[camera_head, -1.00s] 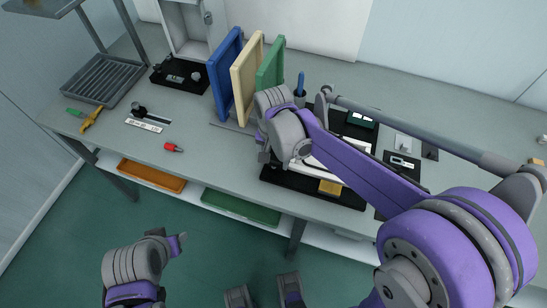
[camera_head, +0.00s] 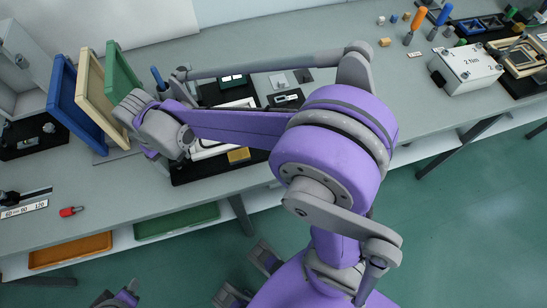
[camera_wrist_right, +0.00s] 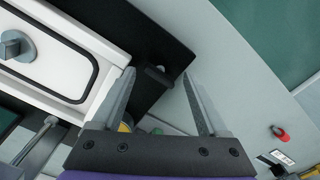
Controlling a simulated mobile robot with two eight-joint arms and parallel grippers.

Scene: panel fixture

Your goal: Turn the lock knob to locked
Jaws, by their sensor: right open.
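A grey-blue knob (camera_wrist_right: 15,46) stands on a white panel (camera_wrist_right: 52,62) with a black outline, at the upper left of the right wrist view. I cannot read its setting. In the head view the white panel (camera_head: 204,151) shows only partly behind my right arm, and the knob is hidden there. My right gripper (camera_head: 151,151) is over the panel's left side. In the right wrist view my right gripper (camera_wrist_right: 158,75) is open and empty, its fingers apart, beyond the panel's edge and away from the knob. My left gripper (camera_head: 126,296) shows partly at the bottom left.
A black base (camera_wrist_right: 170,40) with a small dark post lies under the panel. Blue, cream and green upright boards (camera_head: 88,90) stand close left of my right gripper. A red piece (camera_head: 70,211) lies at the left.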

